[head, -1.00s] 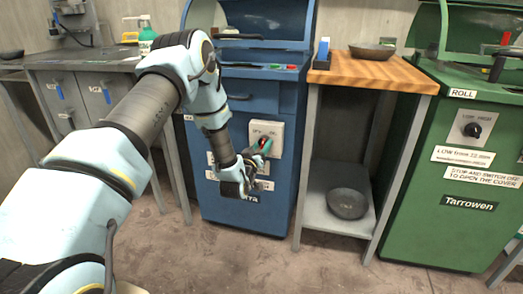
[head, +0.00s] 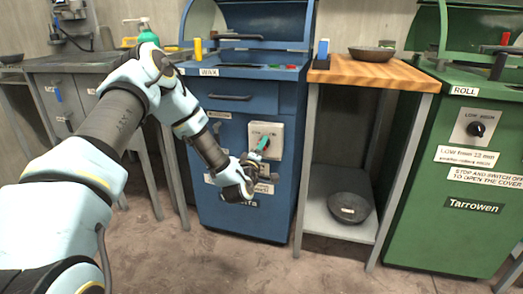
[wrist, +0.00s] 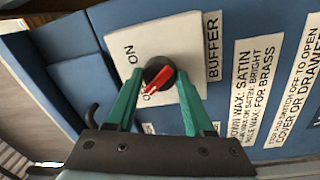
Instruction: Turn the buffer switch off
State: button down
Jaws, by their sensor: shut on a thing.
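The buffer switch is a dark round knob with a red handle (wrist: 160,78) on a white plate (wrist: 185,38), beside the word BUFFER in the wrist view. The handle points toward a partly hidden label beginning with O, away from the ON label. My gripper (wrist: 160,76) has its two teal fingers on either side of the knob and is shut on it. In the head view the plate (head: 277,130) is on the front of the blue cabinet (head: 285,190), with my gripper (head: 262,145) at it, hiding part of the switch.
Right of the blue cabinet stands a wooden-topped table (head: 375,72) with a dark bowl (head: 371,53) on top and another (head: 348,207) on its lower shelf. A green machine (head: 425,190) stands further right. A grey bench (head: 52,62) is at left.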

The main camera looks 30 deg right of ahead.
jog(key=shift+n, duration=0.7)
jog(key=shift+c, duration=1.4)
grip_release()
jog(key=shift+s+a, duration=0.1)
jog(key=v, duration=1)
jog(key=shift+s+a, duration=0.2)
jog(key=shift+f, duration=0.1)
